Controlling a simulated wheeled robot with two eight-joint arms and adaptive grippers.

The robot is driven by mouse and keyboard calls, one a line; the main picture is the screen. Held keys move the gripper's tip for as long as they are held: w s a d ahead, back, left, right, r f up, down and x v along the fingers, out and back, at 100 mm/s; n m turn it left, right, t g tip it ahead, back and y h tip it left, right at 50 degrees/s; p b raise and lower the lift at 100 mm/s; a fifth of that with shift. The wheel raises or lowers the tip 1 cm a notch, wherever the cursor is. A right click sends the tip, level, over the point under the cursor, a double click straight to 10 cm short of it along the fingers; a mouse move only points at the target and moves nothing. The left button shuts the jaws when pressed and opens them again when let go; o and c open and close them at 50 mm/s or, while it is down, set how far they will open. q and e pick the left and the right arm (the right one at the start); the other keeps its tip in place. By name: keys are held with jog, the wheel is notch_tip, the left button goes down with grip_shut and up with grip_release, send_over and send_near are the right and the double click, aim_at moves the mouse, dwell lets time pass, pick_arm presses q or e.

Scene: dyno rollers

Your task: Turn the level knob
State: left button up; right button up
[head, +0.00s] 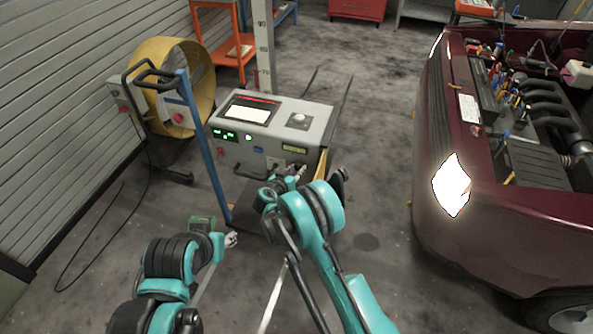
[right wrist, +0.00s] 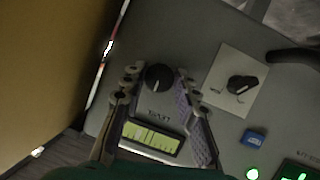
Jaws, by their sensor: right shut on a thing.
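The knob (right wrist: 159,77) is a round black dial with a pale pointer line on the grey panel, above a label too blurred to read surely and a lit yellow-green display (right wrist: 150,138). My right gripper (right wrist: 157,74) has its fingers on either side of this knob and is shut on it. In the head view my right gripper (head: 297,171) is at the front of the grey machine (head: 265,127), below the display, and it hides the knob. My left gripper (head: 231,240) hangs low before the machine, apart from it; its opening is too small to judge.
A second black knob (right wrist: 241,85) on a white plate and a blue button (right wrist: 254,137) are close beside my right fingers. A blue post (head: 203,150) and yellow fan (head: 172,88) stand left. A dark red car (head: 480,190) with open engine bay stands right. Floor between is clear.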

jog(key=n+h, duration=0.2)
jog(key=n, duration=0.1)
jog(key=shift+a+f, duration=0.1)
jog(key=shift+a, duration=0.05)
jog(key=n+h, duration=0.2)
jog(key=n, duration=0.1)
jog(key=shift+f+n, duration=0.1)
jog(key=shift+n, duration=0.3)
dwell(0.5)
jog(key=o, duration=1.2)
jog(key=shift+c, duration=0.2)
